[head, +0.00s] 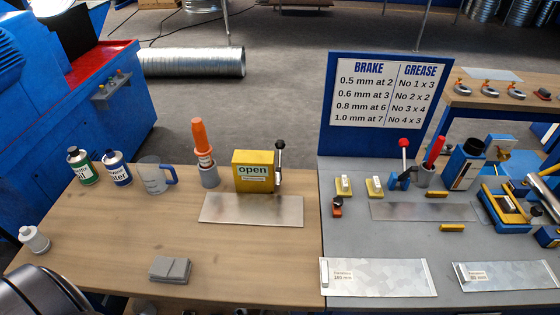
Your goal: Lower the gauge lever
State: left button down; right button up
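A yellow box (254,172) labelled "open" stands on the wooden bench, behind a flat metal plate (252,209). A lever with a black ball knob (280,145) stands upright at the box's right side, knob at the top. A second lever with a red ball knob (404,143) rises from a small blue base on the grey bench top to the right. No label tells which one is the gauge lever. Neither of my grippers shows in the head view, and nothing touches either lever.
An orange-topped tool (200,140) in a grey cup stands left of the yellow box. A jug (154,176) and two cans (84,166) are farther left. A grey block (170,269) lies in front.

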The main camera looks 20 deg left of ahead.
aim_at(280, 145)
jog(key=k+j+z, duration=0.2)
jog(key=j+z, duration=0.15)
jog(key=z, duration=0.15)
jog(key=k+j+z, duration=0.25)
jog(key=z, duration=0.2)
jog(key=j, duration=0.1)
